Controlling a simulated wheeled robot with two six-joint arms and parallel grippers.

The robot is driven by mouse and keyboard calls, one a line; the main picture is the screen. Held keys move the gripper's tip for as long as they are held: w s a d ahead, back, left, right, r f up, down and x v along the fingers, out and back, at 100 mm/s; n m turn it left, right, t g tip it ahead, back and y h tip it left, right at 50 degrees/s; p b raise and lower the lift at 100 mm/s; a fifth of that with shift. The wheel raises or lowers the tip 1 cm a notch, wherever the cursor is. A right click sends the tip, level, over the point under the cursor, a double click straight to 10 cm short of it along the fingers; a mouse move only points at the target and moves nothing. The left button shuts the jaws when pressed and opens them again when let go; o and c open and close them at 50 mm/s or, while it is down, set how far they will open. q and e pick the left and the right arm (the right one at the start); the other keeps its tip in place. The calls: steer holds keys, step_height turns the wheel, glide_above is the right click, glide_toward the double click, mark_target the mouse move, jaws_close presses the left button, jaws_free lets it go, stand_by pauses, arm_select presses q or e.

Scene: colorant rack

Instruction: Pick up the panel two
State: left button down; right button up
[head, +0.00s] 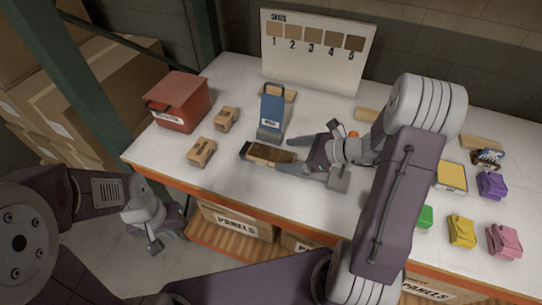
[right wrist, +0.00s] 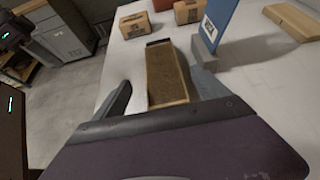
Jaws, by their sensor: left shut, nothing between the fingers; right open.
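A flat brown panel (head: 262,152) with a pale wooden frame and a dark end lies on the white table; no number is readable on it. My right gripper (head: 283,154) is open around the near part of this panel, coming from the right. In the right wrist view the panel (right wrist: 167,75) lies between the two spread fingers of my right gripper (right wrist: 160,88), with a gap on the left side; contact on the right cannot be told. My left gripper (head: 153,240) is shut and empty, off the table's front left edge.
A blue upright holder (head: 271,105) on a grey base stands just behind the panel. Two small cardboard blocks (head: 202,151) and a red box (head: 178,102) are to the left. A shade board (head: 317,60) numbered 1 to 5 stands behind. Several coloured pouches (head: 461,230) lie at right.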

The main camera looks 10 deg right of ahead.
mark_target(273, 154)
steer(key=x, duration=0.5)
steer(key=shift+w+d, duration=0.1)
steer(key=shift+w, duration=0.15)
steer(key=shift+s, duration=0.1)
steer(key=c, duration=1.6)
steer(key=shift+o, duration=0.2)
steer(key=shift+d+r, duration=0.1)
steer(key=shift+r, duration=0.55)
step_height(273, 154, up, 3)
steer(key=shift+r+p, duration=0.1)
steer(key=shift+p, duration=0.25)
steer(key=s+d+r, duration=0.6)
steer(key=s+d, duration=0.1)
steer(key=s, duration=0.2)
steer(key=shift+s+r+p, duration=0.15)
steer(key=shift+r+p, duration=0.05)
steer(key=shift+p, duration=0.25)
